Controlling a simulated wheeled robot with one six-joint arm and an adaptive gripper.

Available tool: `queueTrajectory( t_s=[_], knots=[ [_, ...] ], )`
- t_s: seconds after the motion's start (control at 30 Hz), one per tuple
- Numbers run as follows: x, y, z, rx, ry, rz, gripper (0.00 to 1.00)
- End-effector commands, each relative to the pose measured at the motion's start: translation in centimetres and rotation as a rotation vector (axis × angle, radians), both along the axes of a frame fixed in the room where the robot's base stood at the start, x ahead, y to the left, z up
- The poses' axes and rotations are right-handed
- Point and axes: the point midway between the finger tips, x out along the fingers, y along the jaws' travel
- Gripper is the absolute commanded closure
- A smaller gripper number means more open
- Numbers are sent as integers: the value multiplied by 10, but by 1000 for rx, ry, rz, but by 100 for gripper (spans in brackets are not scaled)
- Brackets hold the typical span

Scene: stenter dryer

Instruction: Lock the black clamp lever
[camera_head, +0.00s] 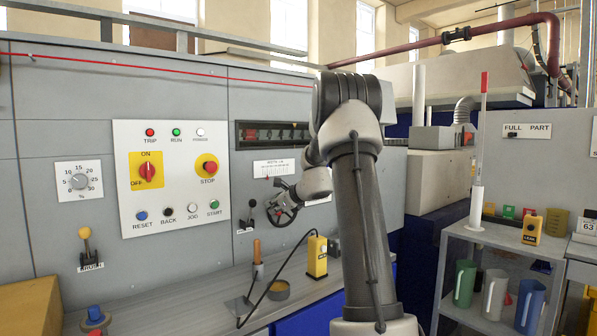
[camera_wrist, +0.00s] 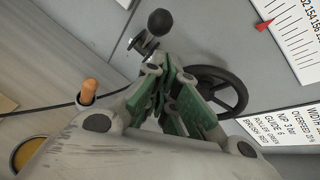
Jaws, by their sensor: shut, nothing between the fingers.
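The black clamp lever (camera_head: 252,210) stands on the grey machine panel, left of the black handwheel, with its ball knob up in the head view. In the wrist view its black ball knob (camera_wrist: 161,22) and thin metal stem show just beyond the fingers. My gripper (camera_wrist: 180,78) is shut and empty, with its green-padded fingers between the lever and the handwheel (camera_wrist: 217,91). The fingers look apart from the knob; the exact gap in depth is hard to tell. In the head view my wrist partly covers the handwheel area.
A control panel (camera_head: 171,177) with buttons is at the left. Below is a grey ledge with an orange-handled tool (camera_head: 257,259), a round tin (camera_head: 278,290) and a yellow cabled device (camera_head: 316,257). A shelf (camera_head: 505,240) with jugs stands at the right.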

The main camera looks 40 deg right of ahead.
Motion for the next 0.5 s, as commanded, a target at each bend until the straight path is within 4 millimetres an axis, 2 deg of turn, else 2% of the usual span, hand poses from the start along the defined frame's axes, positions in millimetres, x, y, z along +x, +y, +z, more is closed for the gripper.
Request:
queueTrajectory(
  t_s=[0.03,0.27,0.5],
  knots=[
    [-4,-1,10,-5,-6,-1,100],
    [-23,-6,39,-4,-6,-1,100],
    [-52,-13,83,-6,-7,-2,100]
  ],
)
